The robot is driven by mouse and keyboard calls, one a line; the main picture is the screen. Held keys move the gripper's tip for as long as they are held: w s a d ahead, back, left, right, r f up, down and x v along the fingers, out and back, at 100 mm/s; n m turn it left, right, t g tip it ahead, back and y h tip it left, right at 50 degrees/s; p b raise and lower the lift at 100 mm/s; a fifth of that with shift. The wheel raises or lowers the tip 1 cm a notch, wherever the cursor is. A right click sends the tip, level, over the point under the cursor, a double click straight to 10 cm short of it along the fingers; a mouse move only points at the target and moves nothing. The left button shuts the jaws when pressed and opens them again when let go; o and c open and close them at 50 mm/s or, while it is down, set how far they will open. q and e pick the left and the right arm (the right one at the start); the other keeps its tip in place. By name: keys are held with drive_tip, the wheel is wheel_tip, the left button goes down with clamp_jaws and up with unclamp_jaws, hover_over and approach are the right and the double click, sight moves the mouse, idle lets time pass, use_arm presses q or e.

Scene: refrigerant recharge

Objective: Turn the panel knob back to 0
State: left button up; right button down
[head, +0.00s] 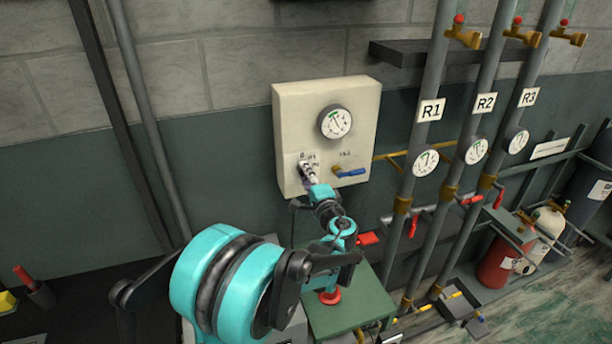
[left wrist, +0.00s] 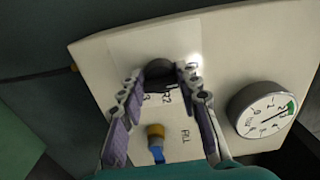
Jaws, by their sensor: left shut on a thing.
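The cream panel (head: 290,110) is fixed to the wall and carries a round gauge (head: 335,122), a dark knob (head: 303,167) and a blue-handled FILL valve (head: 350,172). My left gripper (head: 309,174) is at the knob, on the panel's lower left. In the left wrist view the dark knob (left wrist: 159,70) sits between the two fingertips of my left gripper (left wrist: 161,76), which is shut on it. Printed marks, among them R2 and a 3, show beside the knob. The knob's pointer is hidden or too small to read. My right gripper is not in view.
To the right stand several grey pipes labelled R1 (head: 431,110), R2 and R3, with gauges and red-handled valves. A green table (head: 350,312) is below the panel. A red cylinder (head: 497,262) stands at the right. The wall left of the panel is clear beyond a thin pipe.

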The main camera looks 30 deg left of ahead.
use_arm(q)
drive_tip(key=o, duration=1.1)
drive_tip(key=v, duration=1.2)
